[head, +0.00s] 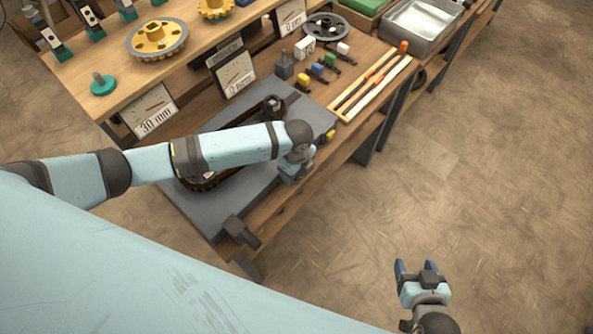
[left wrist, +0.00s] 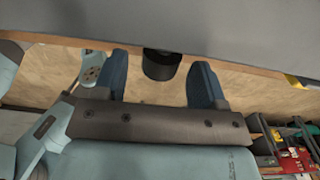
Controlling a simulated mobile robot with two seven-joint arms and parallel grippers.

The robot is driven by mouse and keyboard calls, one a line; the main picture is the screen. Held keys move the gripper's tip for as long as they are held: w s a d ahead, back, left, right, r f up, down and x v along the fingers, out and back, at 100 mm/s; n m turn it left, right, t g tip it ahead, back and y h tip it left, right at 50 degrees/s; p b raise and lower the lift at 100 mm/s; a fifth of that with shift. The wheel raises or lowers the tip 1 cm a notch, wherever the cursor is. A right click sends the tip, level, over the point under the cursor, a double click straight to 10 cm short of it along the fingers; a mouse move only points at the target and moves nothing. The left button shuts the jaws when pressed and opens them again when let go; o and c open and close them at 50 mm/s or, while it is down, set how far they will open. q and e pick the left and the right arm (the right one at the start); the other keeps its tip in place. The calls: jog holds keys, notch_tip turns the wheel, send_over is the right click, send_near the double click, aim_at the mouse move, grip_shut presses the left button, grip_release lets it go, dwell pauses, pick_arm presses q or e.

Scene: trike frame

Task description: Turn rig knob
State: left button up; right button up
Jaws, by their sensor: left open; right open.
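The rig is a grey slab (head: 205,215) on the workbench, with a dark chain-like loop on top, partly covered by my left arm. In the left wrist view a black round knob (left wrist: 160,64) sticks out from the slab's edge (left wrist: 190,33). My left gripper (left wrist: 160,82) is open, its blue fingers on either side of the knob with a visible gap at each side. In the head view my left gripper (head: 294,168) is at the slab's front edge, and I cannot make out the knob there. My right gripper (head: 416,268) is open and empty over the floor.
A dark block (head: 241,231) juts from the slab's near corner. A wooden tray (head: 372,82) with orange-tipped tools and small coloured parts lie to its right. A raised shelf (head: 95,75) holds gears. The floor at right is clear.

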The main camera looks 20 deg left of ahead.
pick_arm(q)
jog(key=shift+f, duration=0.8)
jog(key=c, duration=0.9)
jog(key=shift+w+d+r+g+y+p, duration=0.15)
jog(key=shift+r+g+y+p, duration=0.15)
jog(key=shift+g+p, duration=0.45)
jog(key=shift+f+g+y+p, duration=0.25)
jog(key=shift+g+y+p, duration=0.1)
jog(key=shift+g, duration=0.8)
